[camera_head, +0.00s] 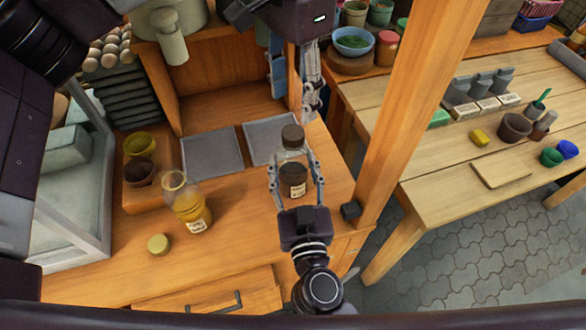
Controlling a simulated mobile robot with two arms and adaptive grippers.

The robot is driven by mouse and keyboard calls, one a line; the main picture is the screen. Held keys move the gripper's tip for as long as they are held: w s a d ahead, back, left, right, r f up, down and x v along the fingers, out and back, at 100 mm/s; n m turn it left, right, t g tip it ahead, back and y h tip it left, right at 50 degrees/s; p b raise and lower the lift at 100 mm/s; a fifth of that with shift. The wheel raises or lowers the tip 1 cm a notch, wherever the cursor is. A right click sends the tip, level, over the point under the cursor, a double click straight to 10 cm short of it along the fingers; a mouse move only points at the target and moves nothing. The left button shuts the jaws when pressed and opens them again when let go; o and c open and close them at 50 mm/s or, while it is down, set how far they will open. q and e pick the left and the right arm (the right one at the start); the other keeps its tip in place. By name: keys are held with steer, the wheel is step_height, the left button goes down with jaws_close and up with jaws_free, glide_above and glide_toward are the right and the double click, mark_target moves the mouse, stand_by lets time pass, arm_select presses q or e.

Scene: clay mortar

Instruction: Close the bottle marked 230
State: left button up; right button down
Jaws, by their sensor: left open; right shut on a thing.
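A clear bottle with dark contents (291,172) stands upright on the wooden bench. A dark brown cap (293,134) sits on its mouth; I cannot tell whether it is tightened. Its label is too small to read. My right gripper (293,166) reaches from below in the picture and is shut on this bottle, one finger on each side. My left gripper (294,108) points down just above the cap, fingers apart and empty. A second bottle, with yellow contents (188,207), stands open to the left, its label unreadable. A round yellowish lid (158,244) lies near it.
Two grey square mats (212,155) lie behind the bottles. Yellow and brown bowls (139,145) stand on a wooden block at left. A wooden post (410,90) rises right of the bottle. A glass-sided case (75,190) stands at far left. The front bench is mostly clear.

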mark_target(293, 132)
arm_select(q)
steer(key=n, duration=1.7)
steer(key=shift+n, duration=0.3)
steer(key=n, duration=0.5)
steer(key=shift+f, duration=4)
